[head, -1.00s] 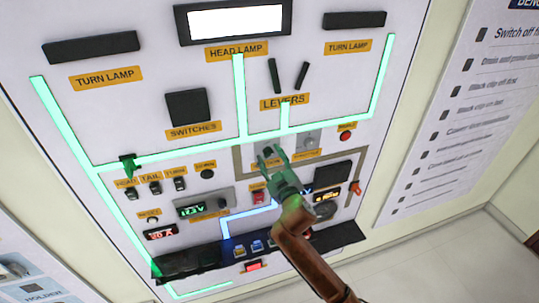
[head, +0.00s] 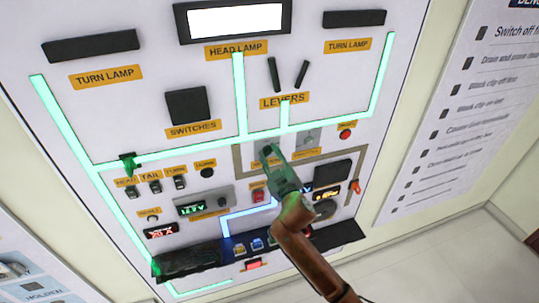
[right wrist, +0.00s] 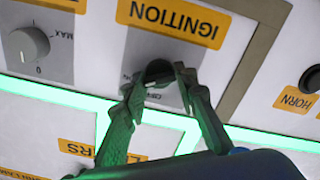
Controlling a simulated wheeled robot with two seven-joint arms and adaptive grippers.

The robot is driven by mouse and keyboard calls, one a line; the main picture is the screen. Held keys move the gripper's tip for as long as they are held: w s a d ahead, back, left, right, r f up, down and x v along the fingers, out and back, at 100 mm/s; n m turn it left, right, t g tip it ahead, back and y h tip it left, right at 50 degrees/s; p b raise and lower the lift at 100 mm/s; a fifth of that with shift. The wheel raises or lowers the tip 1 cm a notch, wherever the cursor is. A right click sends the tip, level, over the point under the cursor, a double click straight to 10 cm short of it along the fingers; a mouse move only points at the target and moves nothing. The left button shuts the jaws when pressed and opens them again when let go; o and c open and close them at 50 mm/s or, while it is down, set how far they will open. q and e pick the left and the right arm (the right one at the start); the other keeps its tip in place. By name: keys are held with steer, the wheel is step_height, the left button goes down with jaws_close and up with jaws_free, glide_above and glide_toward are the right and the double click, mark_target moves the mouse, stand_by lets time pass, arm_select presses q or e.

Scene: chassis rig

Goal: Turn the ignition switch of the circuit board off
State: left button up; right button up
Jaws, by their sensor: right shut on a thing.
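The ignition switch (right wrist: 158,71) is a dark round knob on a grey plate, below the yellow IGNITION label (right wrist: 178,20), which reads upside down in the right wrist view. My right gripper (right wrist: 160,82) is shut on this knob, with a fingertip on each side of it. In the head view my right gripper (head: 268,152) reaches the middle of the circuit board (head: 222,110) from below and hides the knob. The knob's exact angle is hard to read. My left gripper is not in view.
A grey MAX knob (right wrist: 28,44) and a HORN button (right wrist: 311,79) flank the switch. Green lit strips (head: 240,95) cross the board, and a blue strip (head: 240,215) glows lower down. A wall poster (head: 455,110) hangs to the right.

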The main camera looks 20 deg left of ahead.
steer(key=shift+n, duration=0.3)
steer(key=n+p, duration=0.1)
steer(key=n, duration=0.1)
steer(key=shift+n, duration=0.3)
steer(key=n+p, duration=0.1)
steer(key=n, duration=0.2)
steer(key=shift+n, duration=0.3)
steer(key=n+p, duration=0.1)
steer(key=n, duration=0.4)
steer(key=shift+f+p, duration=0.2)
steer(key=shift+p, duration=0.15)
steer(key=shift+s, duration=0.1)
steer(key=o, duration=1.1)
steer(key=shift+a, duration=0.1)
steer(key=v, duration=1.2)
